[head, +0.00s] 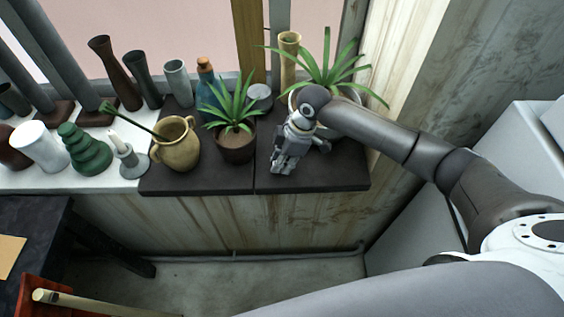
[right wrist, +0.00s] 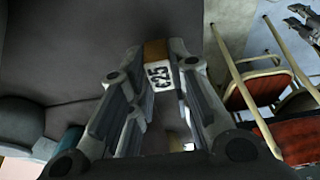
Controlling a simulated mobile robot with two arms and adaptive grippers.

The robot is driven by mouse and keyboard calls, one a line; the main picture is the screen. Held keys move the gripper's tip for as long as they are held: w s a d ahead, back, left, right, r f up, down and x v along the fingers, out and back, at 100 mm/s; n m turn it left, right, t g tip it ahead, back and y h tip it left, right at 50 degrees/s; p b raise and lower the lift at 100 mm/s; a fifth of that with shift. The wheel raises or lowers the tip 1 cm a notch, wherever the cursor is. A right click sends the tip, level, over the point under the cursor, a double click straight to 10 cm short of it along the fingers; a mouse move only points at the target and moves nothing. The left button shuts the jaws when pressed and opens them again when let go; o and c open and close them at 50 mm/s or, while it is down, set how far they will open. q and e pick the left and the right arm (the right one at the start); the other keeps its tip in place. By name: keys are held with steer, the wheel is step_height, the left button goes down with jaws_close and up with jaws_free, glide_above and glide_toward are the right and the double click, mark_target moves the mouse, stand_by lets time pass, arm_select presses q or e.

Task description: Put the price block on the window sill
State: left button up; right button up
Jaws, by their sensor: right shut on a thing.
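My right gripper (head: 282,168) is over the dark right part of the window sill (head: 335,178), to the right of a potted plant. In the right wrist view, the same gripper (right wrist: 158,90) is shut on the price block (right wrist: 157,65). The block has a white face with dark figures and a brown wooden side. In the head view the block is hidden by the gripper. I cannot tell whether the block touches the sill. Grey jaw-like parts, apparently my left gripper (right wrist: 303,22), show at the top right of the wrist view; their state is unclear.
A plant in a brown pot (head: 237,148) and a tan two-handled jug (head: 176,146) stand left of my gripper. A second plant (head: 333,68) is behind it. Several vases and a candlestick (head: 130,160) crowd the left. The sill's front right corner is bare.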

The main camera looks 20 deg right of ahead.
steer(key=shift+f, duration=0.7)
steer(key=o, duration=0.7)
steer(key=shift+f, duration=0.1)
steer(key=v, duration=1.2)
